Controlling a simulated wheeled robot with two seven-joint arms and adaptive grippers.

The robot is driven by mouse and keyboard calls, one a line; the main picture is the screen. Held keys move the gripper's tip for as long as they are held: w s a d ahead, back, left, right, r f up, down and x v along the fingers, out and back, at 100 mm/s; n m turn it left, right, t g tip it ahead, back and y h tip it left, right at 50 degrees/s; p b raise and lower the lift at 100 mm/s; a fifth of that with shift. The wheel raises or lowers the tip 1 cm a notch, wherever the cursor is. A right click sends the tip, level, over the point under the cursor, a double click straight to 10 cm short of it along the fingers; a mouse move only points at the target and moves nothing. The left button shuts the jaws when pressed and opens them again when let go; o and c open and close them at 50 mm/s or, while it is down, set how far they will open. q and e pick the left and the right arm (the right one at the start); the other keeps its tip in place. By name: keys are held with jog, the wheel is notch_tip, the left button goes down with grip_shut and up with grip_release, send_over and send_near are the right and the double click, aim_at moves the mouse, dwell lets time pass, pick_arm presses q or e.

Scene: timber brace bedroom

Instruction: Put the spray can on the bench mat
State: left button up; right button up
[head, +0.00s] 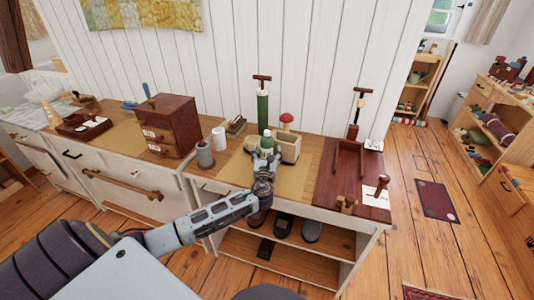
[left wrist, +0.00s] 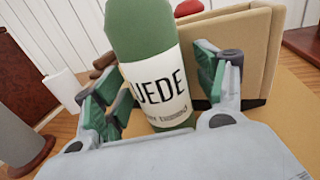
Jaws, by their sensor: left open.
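The spray can (left wrist: 150,75) is green with a white label reading "JEDE" in the left wrist view. It stands between the spread fingers of my left gripper (left wrist: 157,85), with a finger at each side and the base appearing to rest on the tan surface. In the head view, its green upper part (head: 267,141) shows above my left gripper (head: 263,160), which is open. The tan bench mat (head: 233,167) lies on the bench under the gripper and can. My gripper hides the can's lower part in the head view. My right gripper is out of view.
A grey cup (head: 205,154) and a white cylinder (head: 219,137) stand left.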

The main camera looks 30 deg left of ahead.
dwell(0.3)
pick_arm(q)
jog(key=c, duration=1.4)
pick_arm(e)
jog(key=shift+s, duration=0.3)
pick_arm(q)
jog(key=shift+o, duration=0.2)
jog(key=shift+r, duration=0.2)
jog(key=shift+r, duration=0.55)
notch_tip(320, 180, up, 15)
jog(key=p, duration=0.3)
jog(key=shift+r, duration=0.8)
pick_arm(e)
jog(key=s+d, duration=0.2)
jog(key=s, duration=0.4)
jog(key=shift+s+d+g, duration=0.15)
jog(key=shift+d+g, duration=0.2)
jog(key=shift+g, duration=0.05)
